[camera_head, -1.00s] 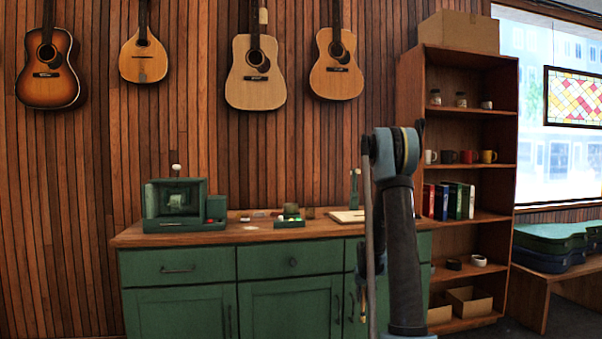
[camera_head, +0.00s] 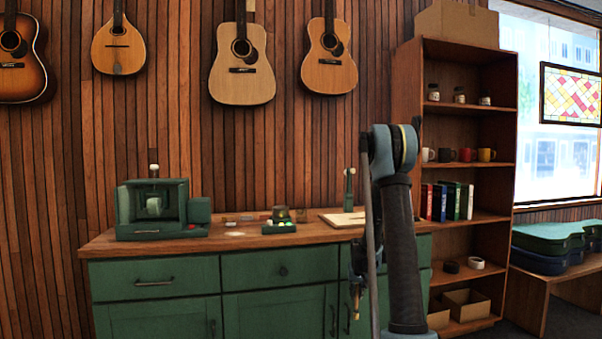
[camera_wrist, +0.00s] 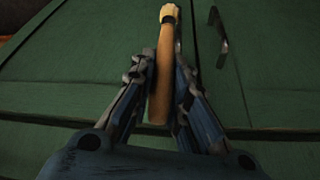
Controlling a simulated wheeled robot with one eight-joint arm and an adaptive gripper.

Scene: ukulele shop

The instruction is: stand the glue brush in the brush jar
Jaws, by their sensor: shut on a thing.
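My gripper (camera_wrist: 160,75) is shut on the glue brush (camera_wrist: 165,50), which has a brown wooden handle and pale bristles pointing up in the wrist view. In the head view my gripper (camera_head: 358,285) hangs low before the green cabinet, partly hidden by my arm; the brush is hard to make out there. A small dark cup-like thing (camera_head: 281,213) stands on the wooden counter (camera_head: 190,245), by a green tray (camera_head: 279,229). I cannot tell whether it is the brush jar.
A green boxy machine (camera_head: 160,210) stands on the counter's left. A pale board (camera_head: 345,219) and a green upright stand (camera_head: 349,190) are at its right. A tall shelf (camera_head: 408,150) with mugs, small jars and books stands to the right. The green cabinet front (camera_head: 185,285) fills the space below.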

